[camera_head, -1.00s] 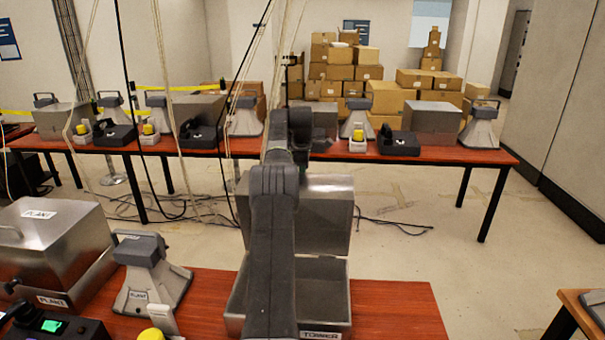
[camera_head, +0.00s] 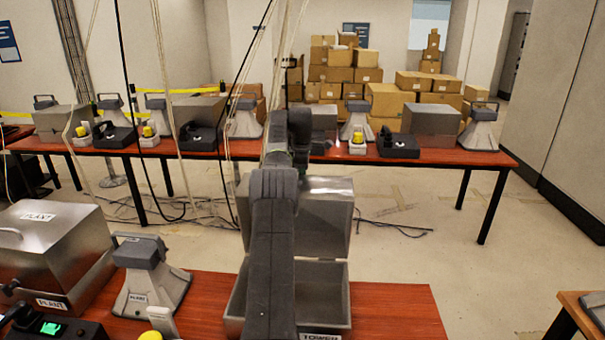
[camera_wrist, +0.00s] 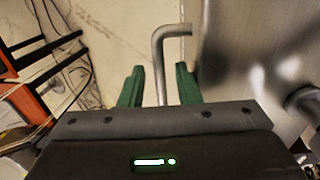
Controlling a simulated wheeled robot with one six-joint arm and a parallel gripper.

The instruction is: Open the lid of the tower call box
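The tower call box (camera_head: 337,300) is a metal box on the near red table, with a TOWER label at its front edge. Its lid (camera_head: 325,218) stands raised at the back, and the box interior shows open. My arm covers the left part of both. In the wrist view, the metal lid (camera_wrist: 245,45) fills the upper right, with its bent bar handle (camera_wrist: 160,65) reaching down between my gripper's green fingers (camera_wrist: 160,86). The fingers are apart, with gaps on both sides of the bar. In the head view my arm hides the gripper.
The plant call box (camera_head: 50,245), closed, and a grey plant phone unit (camera_head: 150,280) stand to the left. Bare table (camera_head: 395,310) lies right of the tower box. A far table (camera_head: 440,157) with similar boxes stands behind, with floor and cables between.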

